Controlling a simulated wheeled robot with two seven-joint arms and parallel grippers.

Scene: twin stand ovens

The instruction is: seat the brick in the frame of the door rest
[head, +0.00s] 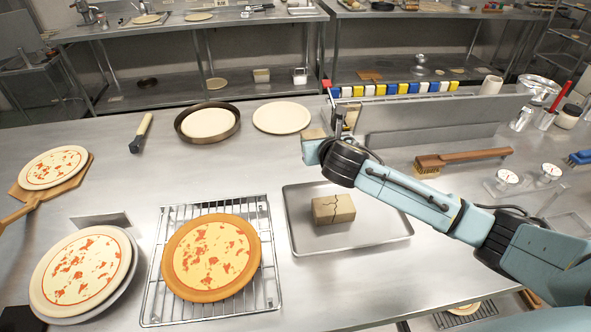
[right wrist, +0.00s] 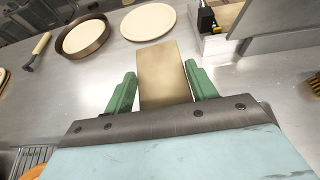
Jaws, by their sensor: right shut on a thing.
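A plain tan brick (right wrist: 163,75) is held between the green fingers of my right gripper (right wrist: 160,88). In the head view the brick (head: 313,134) shows at the end of my right arm, above the counter, with my right gripper (head: 311,150) partly hidden by its wrist. Just beyond and right of it stands a small upright metal fitting (head: 351,117), possibly the door rest; its frame is not clear. It seems to show in the right wrist view as a dark bracket (right wrist: 206,19). A cracked brick (head: 333,210) lies on a steel tray (head: 380,239). My left gripper is out of view.
A pan (head: 207,123), a pale disc (head: 282,117), a wire rack (head: 166,253) with pizza and a wooden brush (head: 464,158) occupy the counter. Bare steel lies left of my gripper.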

